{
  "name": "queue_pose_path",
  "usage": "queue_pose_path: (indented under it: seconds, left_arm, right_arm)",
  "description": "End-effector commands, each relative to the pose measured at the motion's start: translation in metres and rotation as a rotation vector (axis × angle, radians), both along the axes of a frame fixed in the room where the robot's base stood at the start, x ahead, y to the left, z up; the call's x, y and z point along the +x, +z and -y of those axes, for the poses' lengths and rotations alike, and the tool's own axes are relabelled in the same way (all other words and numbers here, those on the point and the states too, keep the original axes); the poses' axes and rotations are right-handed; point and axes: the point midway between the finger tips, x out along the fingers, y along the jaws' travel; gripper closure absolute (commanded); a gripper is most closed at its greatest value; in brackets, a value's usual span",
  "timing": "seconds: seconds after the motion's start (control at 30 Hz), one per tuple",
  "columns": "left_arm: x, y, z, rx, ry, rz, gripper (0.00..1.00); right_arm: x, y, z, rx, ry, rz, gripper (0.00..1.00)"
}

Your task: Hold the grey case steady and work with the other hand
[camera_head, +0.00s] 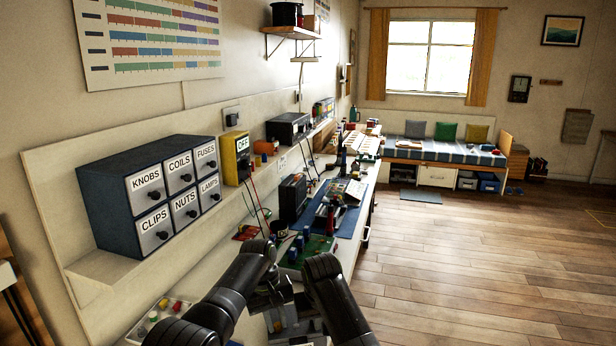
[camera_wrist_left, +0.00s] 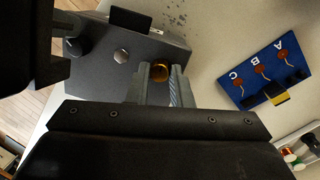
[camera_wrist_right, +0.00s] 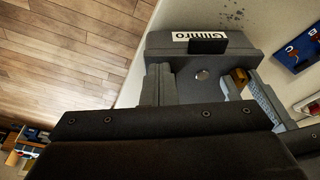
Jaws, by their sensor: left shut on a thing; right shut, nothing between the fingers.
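The grey case (camera_wrist_left: 105,50) lies on the pale bench top in the left wrist view, with a black block on its edge and a hexagonal stud on its face. In the right wrist view the case (camera_wrist_right: 195,50) shows a white label. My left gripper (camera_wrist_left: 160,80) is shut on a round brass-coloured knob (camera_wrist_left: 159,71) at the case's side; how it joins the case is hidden. My right gripper (camera_wrist_right: 159,82) is shut and empty, close to the left side of the case. In the head view my arms hide most of the case.
A blue panel (camera_wrist_left: 265,75) lettered A, B, C lies beside the case. A white tray (camera_wrist_left: 298,140) of small coloured parts is near it. A labelled drawer unit (camera_head: 150,195) stands on the left shelf. Electronics crowd the bench behind; the wooden floor (camera_head: 460,260) at right is clear.

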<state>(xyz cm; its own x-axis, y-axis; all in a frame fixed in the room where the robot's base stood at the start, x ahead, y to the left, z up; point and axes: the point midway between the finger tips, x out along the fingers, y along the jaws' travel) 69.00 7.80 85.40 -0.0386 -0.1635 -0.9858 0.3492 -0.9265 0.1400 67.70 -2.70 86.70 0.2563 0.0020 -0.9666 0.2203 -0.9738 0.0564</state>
Motion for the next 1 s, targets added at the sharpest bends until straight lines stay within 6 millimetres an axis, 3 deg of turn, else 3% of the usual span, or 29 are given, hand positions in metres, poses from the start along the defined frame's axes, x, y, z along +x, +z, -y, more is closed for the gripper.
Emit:
queue_pose_path:
  seconds: [1.0]
  left_arm:
    - [-0.004, -0.005, 0.003, -0.005, -0.003, -0.012, 1.00]
  right_arm:
    - [-0.003, -0.001, -0.015, 0.001, 0.000, 0.002, 1.00]
